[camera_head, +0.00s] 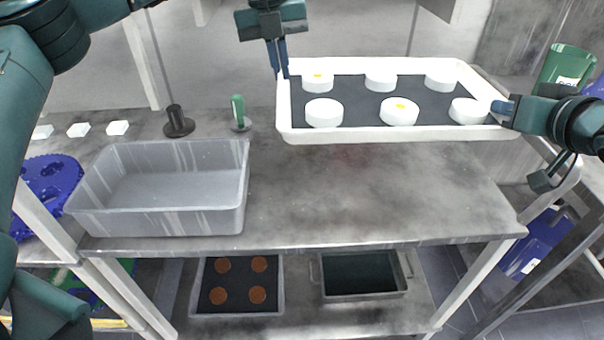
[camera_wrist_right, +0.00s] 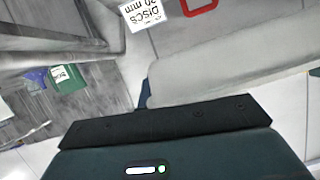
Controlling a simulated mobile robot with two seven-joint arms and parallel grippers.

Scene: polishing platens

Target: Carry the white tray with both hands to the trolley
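The white tray (camera_head: 360,136) is at the upper right of the head view, with a dark lining and several white discs (camera_head: 324,112), some with a yellow mark. It looks level and appears held above the far part of the metal bench. My left gripper (camera_head: 283,72) is shut on its left rim near the far corner. My right gripper (camera_head: 502,108) is shut on its right rim. In the right wrist view the pale tray wall (camera_wrist_right: 235,70) lies against a blue fingertip (camera_wrist_right: 144,94). I cannot tell for certain which structure is the trolley.
A grey empty bin (camera_head: 160,220) stands on the bench (camera_head: 370,205) at left. A green-handled tool (camera_head: 238,112) and a dark stand (camera_head: 177,122) are behind it. The bench's middle and right are clear. Its lower shelf holds a tray with brown discs (camera_head: 238,308) and a dark-bottomed tray (camera_head: 362,290).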

